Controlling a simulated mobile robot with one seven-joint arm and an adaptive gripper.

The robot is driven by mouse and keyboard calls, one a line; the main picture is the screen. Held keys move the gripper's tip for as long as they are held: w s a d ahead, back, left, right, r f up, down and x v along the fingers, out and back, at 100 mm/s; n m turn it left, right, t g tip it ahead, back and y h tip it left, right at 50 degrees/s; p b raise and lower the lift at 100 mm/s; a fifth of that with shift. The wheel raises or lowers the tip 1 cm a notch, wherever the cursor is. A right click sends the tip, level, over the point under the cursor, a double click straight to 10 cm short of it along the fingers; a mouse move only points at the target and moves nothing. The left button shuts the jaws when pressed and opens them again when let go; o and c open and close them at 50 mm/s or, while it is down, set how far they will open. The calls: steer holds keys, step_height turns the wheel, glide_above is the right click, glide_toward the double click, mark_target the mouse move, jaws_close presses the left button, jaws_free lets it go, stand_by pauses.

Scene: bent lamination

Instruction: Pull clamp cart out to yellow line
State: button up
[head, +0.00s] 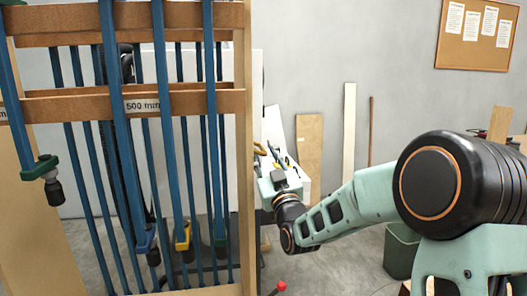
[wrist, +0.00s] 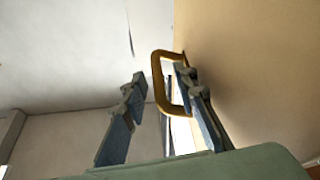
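The clamp cart (head: 249,120) is a tall wooden frame filling the left of the head view, hung with several blue bar clamps on its rails. A brass-coloured loop handle (head: 259,148) sticks out from its right side. In the wrist view the handle (wrist: 157,75) stands out from the cart's tan side panel (wrist: 250,70). My gripper (head: 265,163) is beside that panel at the handle. In the wrist view my gripper (wrist: 158,78) is open, its right finger by the loop's opening and its left finger well apart. Contact cannot be told. No yellow line is visible.
A light-coloured bench (head: 284,145) with tools stands behind my gripper. Boards (head: 309,146) lean on the back wall. A green bin (head: 400,250) stands near my arm. A small red ball-topped knob (head: 281,286) shows at the bottom. Bare concrete floor lies right of the cart.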

steer(key=shift+w, duration=0.1)
steer(key=shift+c, duration=0.3)
steer(key=shift+r, duration=0.1)
jaws_close()
steer(key=shift+w+d, duration=0.1)
